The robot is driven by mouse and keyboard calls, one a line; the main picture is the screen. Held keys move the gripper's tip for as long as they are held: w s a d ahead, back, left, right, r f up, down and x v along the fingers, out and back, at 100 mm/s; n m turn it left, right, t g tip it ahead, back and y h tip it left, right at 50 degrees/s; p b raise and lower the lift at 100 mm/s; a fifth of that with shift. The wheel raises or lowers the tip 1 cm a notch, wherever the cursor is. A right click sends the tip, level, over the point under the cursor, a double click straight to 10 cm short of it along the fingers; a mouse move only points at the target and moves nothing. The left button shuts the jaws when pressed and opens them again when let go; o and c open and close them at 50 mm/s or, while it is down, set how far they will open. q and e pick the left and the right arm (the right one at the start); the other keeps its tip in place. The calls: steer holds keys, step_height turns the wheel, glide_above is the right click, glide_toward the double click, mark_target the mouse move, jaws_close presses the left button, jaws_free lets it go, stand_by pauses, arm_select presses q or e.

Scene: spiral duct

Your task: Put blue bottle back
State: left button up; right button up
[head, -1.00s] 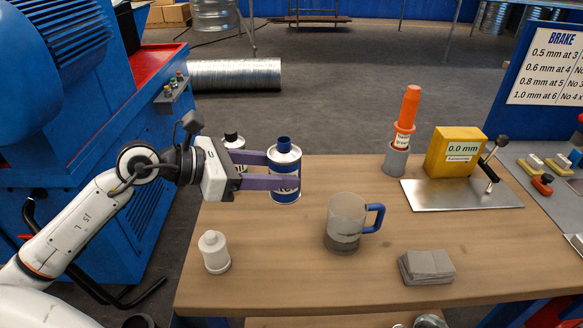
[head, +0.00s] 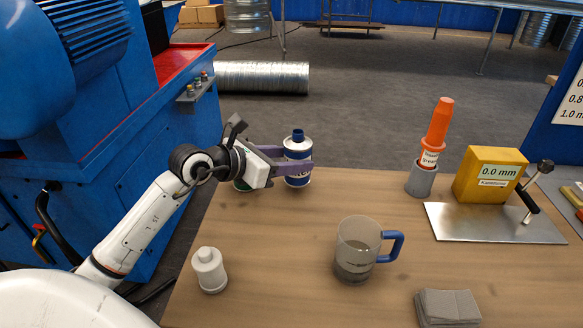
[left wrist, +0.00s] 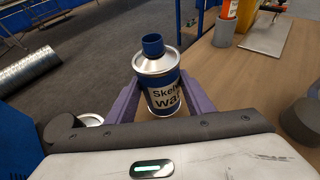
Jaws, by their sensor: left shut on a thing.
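The blue bottle (head: 298,160) is a can with a blue cap, a silver shoulder and a blue and white label. It stands upright near the far left edge of the wooden table (head: 290,240). My left gripper (head: 300,169) is shut on it, with a purple finger on each side. In the left wrist view the bottle (left wrist: 160,85) sits between the two fingers, its label partly readable. I cannot tell whether its base touches the table. My right gripper is not in view.
A white bottle (head: 209,270), a mug with a blue handle (head: 357,250), grey cloths (head: 447,307), an orange tube in a grey holder (head: 421,178) and a yellow gauge block (head: 489,174) stand apart. The table's middle is clear.

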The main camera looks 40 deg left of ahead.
arm_select(q)
steer(key=shift+f, duration=1.1)
steer(key=shift+f, duration=0.2)
steer(key=o, duration=1.3)
steer(key=shift+s+r, duration=0.1)
steer(key=shift+r, duration=0.1)
steer(key=p+v, duration=0.3)
steer(key=v, duration=0.8)
steer(key=shift+s+a+r, duration=0.15)
steer(key=shift+s, duration=0.2)
